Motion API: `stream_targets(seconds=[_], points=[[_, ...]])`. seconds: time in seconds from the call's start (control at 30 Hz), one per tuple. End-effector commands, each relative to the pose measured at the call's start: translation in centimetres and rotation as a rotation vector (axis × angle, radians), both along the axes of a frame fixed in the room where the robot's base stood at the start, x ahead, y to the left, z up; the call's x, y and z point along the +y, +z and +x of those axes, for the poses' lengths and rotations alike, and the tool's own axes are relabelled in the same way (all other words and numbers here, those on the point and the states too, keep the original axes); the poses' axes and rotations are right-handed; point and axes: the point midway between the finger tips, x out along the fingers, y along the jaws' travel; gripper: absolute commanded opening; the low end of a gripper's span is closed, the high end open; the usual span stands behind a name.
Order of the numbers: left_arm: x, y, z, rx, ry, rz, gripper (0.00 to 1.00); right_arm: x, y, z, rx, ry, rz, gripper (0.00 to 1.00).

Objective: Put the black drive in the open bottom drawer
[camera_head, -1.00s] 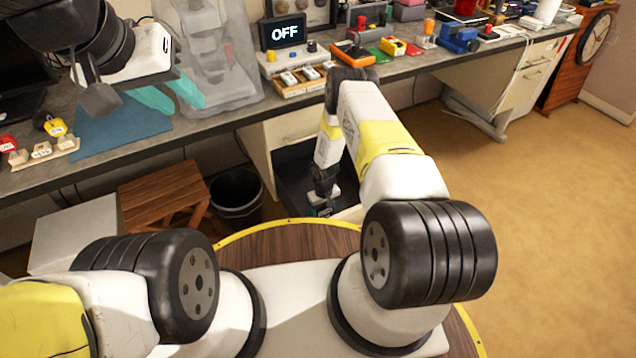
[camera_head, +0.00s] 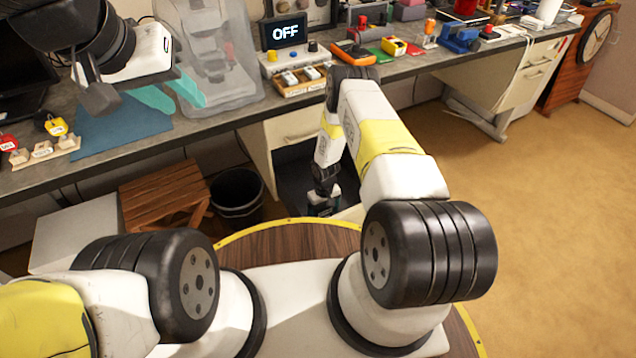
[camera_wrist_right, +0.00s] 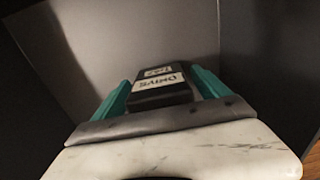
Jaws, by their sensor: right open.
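The black drive (camera_wrist_right: 160,87), with a pale label reading DRIVE, lies between the teal fingers of my right gripper (camera_wrist_right: 162,92) in the right wrist view. The fingers are open, one on each side of it; contact is not clear. In the head view my right gripper (camera_head: 322,210) reaches down into the open bottom drawer (camera_head: 291,182), whose dark inside shows under the desk. The drive cannot be made out there. Dark grey walls surround the drive in the wrist view. My left gripper (camera_head: 170,96) is open and empty above the desk, its teal fingers apart.
A closed upper drawer (camera_head: 298,134) sits above the open one. A black bin (camera_head: 237,193) and a wooden stool (camera_head: 165,192) stand to the left. The desktop holds a clear machine cover (camera_head: 212,60), an OFF display (camera_head: 286,33) and a blue mat (camera_head: 122,130).

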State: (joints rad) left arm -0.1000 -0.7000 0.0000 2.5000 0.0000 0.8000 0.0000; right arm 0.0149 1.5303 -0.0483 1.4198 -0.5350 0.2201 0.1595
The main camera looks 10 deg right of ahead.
Motion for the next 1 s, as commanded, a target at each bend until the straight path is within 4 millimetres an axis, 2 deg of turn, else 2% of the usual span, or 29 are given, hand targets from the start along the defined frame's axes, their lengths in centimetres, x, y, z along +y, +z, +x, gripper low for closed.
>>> stream_targets(seconds=[0.4, 0.67, 0.73, 0.77, 0.87, 1.0], points=[[0.0, 0.0, 0.0, 0.0, 0.0, 0.0, 0.36, 0.0, 8.7, 0.1, -0.003, 0.0, 0.0, 0.85], [0.0, 0.0, 0.0, 0.0, 0.0, 0.0, 0.36, 0.0, 11.6, 0.2, -0.005, -0.002, 0.0, 0.85], [0.0, 0.0, 0.0, 0.0, 0.0, 0.0, 0.36, -0.2, 13.1, 0.8, -0.014, -0.008, -0.001, 0.85], [0.0, 0.0, 0.0, 0.0, 0.0, 0.0, 0.36, -0.3, 14.1, 1.1, -0.022, -0.012, -0.002, 0.85], [0.0, 0.0, 0.0, 0.0, 0.0, 0.0, 0.36, -0.7, 19.0, 2.6, -0.057, -0.036, -0.002, 0.85], [0.0, 0.0, 0.0, 0.0, 0.0, 0.0, 0.36, -1.5, 28.2, 3.9, -0.115, -0.084, 0.004, 0.85]])
